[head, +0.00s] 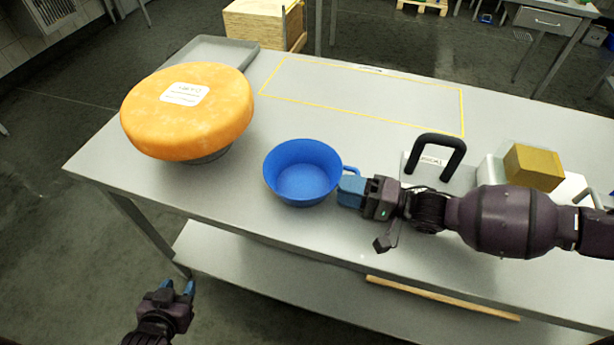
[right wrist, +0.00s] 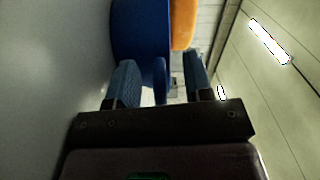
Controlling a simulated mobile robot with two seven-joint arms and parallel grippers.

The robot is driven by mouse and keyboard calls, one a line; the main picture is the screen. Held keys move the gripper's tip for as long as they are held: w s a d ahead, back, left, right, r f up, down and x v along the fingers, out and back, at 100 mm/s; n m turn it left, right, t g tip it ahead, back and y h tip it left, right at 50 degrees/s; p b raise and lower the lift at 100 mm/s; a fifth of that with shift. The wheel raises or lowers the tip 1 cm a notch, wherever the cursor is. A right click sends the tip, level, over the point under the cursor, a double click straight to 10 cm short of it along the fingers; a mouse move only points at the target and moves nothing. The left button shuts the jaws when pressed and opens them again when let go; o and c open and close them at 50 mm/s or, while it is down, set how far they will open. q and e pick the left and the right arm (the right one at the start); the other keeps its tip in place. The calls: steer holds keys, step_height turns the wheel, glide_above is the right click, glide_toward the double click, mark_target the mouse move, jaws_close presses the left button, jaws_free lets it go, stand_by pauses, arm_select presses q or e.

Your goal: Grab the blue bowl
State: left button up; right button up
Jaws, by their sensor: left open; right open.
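The blue bowl (head: 302,172) stands upright on the grey table, with its handle (head: 349,171) on the right side. My right gripper (head: 350,188) is open at the handle. In the right wrist view the bowl (right wrist: 140,32) is close ahead and its handle (right wrist: 160,75) shows between the two blue fingers, with gaps visible beside it. I cannot tell how deep the handle sits between them. My left gripper (head: 177,288) is open and empty, low in front of the table's left end.
A large orange cheese wheel (head: 188,108) rests on a dark support left of the bowl. A grey tray (head: 236,52) lies behind it. A black-handled cheese tool (head: 436,160) and a yellow block (head: 533,167) are at the right, beyond my right arm. The yellow-outlined area (head: 365,97) is clear.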

steer(key=shift+a, duration=0.1)
jaws_close()
stand_by(0.4)
